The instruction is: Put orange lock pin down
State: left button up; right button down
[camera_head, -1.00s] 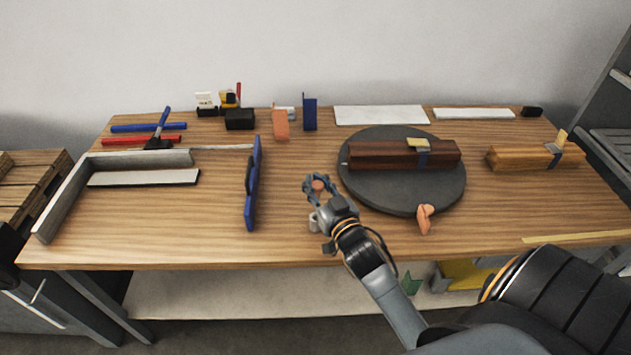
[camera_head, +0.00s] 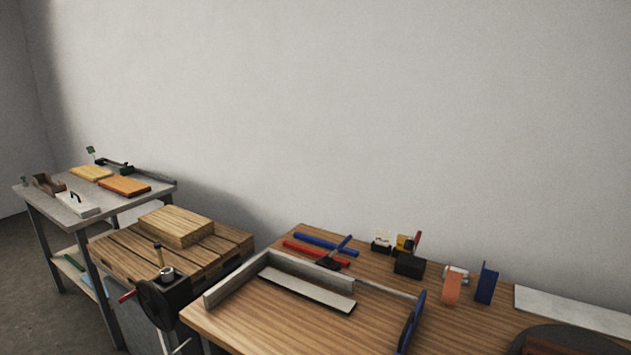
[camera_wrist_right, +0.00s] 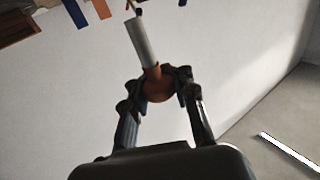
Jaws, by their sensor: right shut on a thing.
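In the right wrist view, the orange lock pin (camera_wrist_right: 159,87) has an orange head and a pale grey shaft. My right gripper (camera_wrist_right: 162,82) is shut on the orange head, and the shaft points up and slightly left in the picture. A plain grey wall fills most of the background behind it. Neither gripper shows in the head view, and my left gripper is in no current view.
In the head view, the wooden workbench (camera_head: 250,318) carries a grey angled fence (camera_head: 225,287), an orange upright piece (camera_head: 451,285), a blue upright piece (camera_head: 487,283) and part of a dark round turntable (camera_head: 535,333). A pallet stack (camera_head: 176,226) and a grey table (camera_head: 140,196) stand left.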

jog(key=s+a+r, duration=0.2)
jog(key=s, duration=0.1)
jog(key=shift+s+a+r, duration=0.15)
jog(key=shift+s+r, duration=0.1)
jog(key=shift+s, duration=0.05)
